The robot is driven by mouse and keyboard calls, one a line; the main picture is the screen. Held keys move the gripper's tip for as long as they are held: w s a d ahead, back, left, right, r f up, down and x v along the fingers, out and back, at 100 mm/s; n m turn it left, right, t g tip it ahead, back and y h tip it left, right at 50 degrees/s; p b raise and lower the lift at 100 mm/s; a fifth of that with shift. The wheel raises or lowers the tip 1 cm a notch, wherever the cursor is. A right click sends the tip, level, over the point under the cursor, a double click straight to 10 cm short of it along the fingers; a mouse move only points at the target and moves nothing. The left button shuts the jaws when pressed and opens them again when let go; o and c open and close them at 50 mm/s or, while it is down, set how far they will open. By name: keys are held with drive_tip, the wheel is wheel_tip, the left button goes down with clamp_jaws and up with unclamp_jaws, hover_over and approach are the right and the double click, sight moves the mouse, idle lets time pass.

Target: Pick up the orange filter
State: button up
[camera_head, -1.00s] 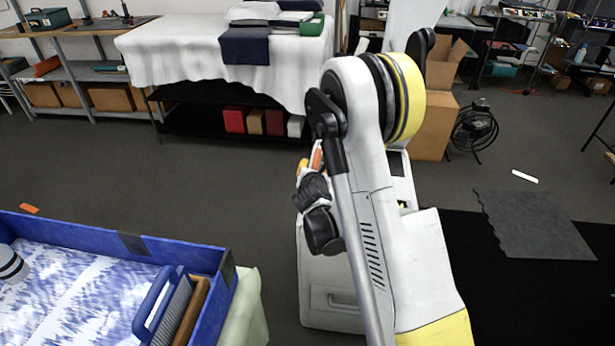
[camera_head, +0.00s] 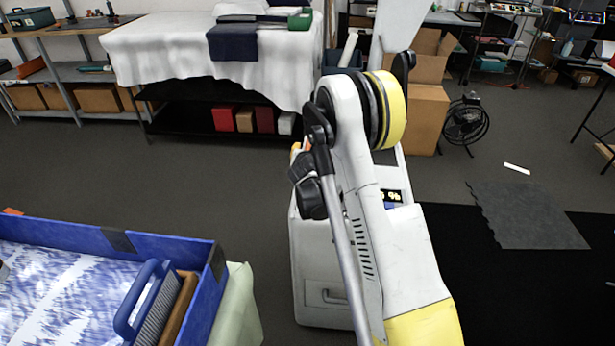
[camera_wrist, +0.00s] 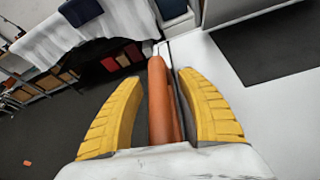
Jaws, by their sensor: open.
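A small flat orange piece (camera_head: 12,211), likely the orange filter, shows at the left edge of the head view, just beyond the far wall of the blue tray. In the wrist view a small orange piece (camera_wrist: 27,163) lies on the grey floor at the lower left, well away from the fingers. My gripper (camera_wrist: 158,85) has its two yellow fingers spread apart. A long orange-brown shape shows between them; I cannot tell whether it is part of me or touches them. In the head view my arm mostly hides the gripper.
The blue tray (camera_head: 165,243) stands at the lower left with a blue-handled item (camera_head: 150,300) inside. A cloth-covered table (camera_head: 160,50) stands at the back. Cardboard boxes (camera_head: 415,120) and a black fan (camera_head: 466,122) are behind my arm. The grey floor between tray and table is clear.

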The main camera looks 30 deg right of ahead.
clamp_jaws()
drive_tip(key=shift+r, duration=0.15)
